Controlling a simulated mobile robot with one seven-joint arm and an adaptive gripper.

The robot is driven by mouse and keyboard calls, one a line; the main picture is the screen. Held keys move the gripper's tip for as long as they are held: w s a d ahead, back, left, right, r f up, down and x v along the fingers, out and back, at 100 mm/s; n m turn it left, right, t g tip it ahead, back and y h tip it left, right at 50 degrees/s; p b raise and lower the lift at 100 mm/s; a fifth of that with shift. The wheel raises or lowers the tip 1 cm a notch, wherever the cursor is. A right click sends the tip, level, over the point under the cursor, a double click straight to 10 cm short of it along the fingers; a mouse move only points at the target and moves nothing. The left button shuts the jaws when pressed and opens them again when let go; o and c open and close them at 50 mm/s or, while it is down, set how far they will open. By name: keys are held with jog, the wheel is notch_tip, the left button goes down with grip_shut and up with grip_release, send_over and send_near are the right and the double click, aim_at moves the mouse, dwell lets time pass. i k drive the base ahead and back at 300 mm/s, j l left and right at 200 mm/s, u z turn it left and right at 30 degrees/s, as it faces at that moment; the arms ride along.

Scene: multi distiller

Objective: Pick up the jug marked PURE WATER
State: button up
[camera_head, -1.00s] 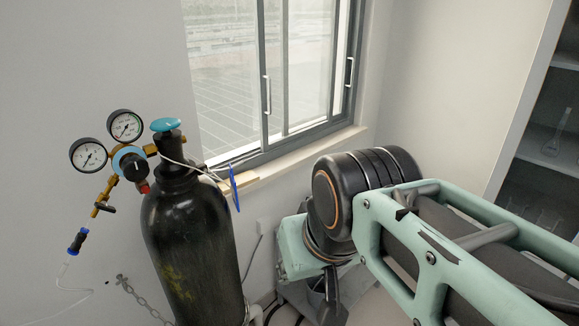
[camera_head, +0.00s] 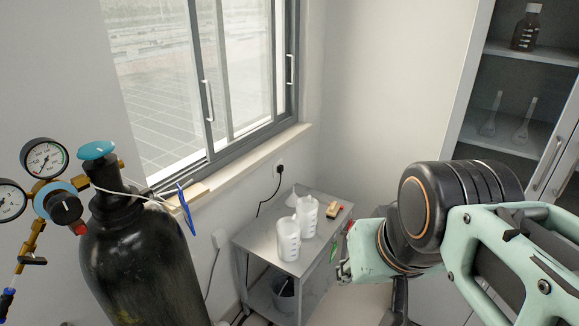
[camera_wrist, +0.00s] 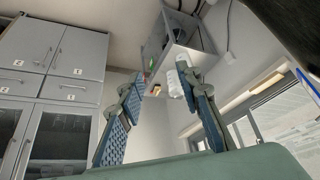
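Two white translucent jugs stand upright on a small metal cart (camera_head: 262,233), a front jug (camera_head: 288,240) and a back jug (camera_head: 307,208). Their markings are too small to read, so I cannot tell which one says PURE WATER. In the wrist view a white jug (camera_wrist: 175,84) shows beyond the fingers, partly overlapped by the right one. My gripper (camera_wrist: 166,88) is open and empty, with its blue padded fingers wide apart. It is apart from the jugs. In the head view my arm hides most of the gripper, right of the cart.
A black gas cylinder (camera_head: 140,260) with gauges stands at the left front. A window ledge (camera_head: 250,158) runs behind the cart. A small yellow object (camera_head: 345,209) lies on the cart's right side. A glass cabinet (camera_head: 510,100) stands at the right.

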aim_at(306, 208)
jog(key=i+l, duration=0.45)
jog(key=i, duration=0.15)
jog(key=i+l+u, duration=0.1)
jog(key=i+l, duration=0.35)
jog(key=i, duration=0.15)
